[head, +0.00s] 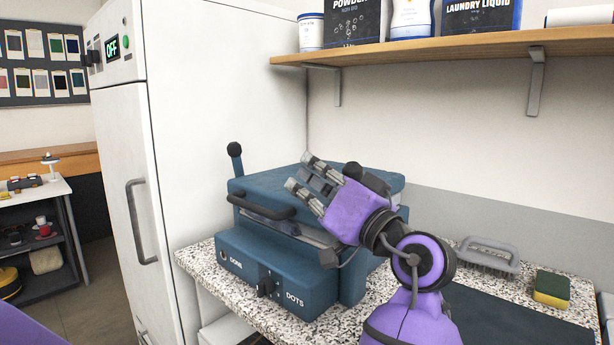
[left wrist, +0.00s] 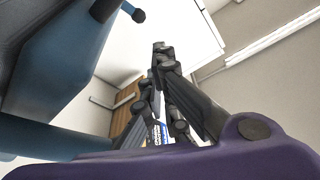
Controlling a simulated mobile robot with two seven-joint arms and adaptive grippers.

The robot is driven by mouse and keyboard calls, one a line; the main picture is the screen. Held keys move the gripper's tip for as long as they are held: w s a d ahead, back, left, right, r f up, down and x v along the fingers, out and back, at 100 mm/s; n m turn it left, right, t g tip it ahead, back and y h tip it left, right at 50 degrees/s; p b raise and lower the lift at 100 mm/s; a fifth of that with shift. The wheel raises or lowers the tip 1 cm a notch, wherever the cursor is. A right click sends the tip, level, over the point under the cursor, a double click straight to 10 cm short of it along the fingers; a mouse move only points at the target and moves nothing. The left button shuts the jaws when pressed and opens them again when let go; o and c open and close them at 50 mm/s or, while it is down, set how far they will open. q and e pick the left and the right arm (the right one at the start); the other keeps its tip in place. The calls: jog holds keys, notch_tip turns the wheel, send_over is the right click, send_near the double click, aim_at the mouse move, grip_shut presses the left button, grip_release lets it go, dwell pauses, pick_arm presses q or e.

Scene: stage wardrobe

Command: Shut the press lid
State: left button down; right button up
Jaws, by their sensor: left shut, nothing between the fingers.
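The press (head: 275,275) is a blue box on the speckled counter, with "DONE" and "DOTS" on its front. Its lid (head: 270,184) lies low and almost level over the base, with a dark handle (head: 260,207) along its front. A pale strip shows between lid and base; I cannot tell whether the lid is fully shut. My left gripper (head: 306,177) is shut and empty, over the lid's top in the head view and hiding part of it. In the left wrist view, the shut fingers (left wrist: 160,85) are beside the blue press (left wrist: 60,65). My right gripper is not in view.
A white cabinet (head: 225,100) marked "OFF" stands left of the press. A wooden shelf (head: 430,48) with laundry products hangs above. A grey brush (head: 487,258) and a sponge (head: 551,288) lie on the counter (head: 225,300) at right, beside a dark mat (head: 510,320).

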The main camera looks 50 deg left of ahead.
pick_arm(q)
jog(key=v, duration=1.2)
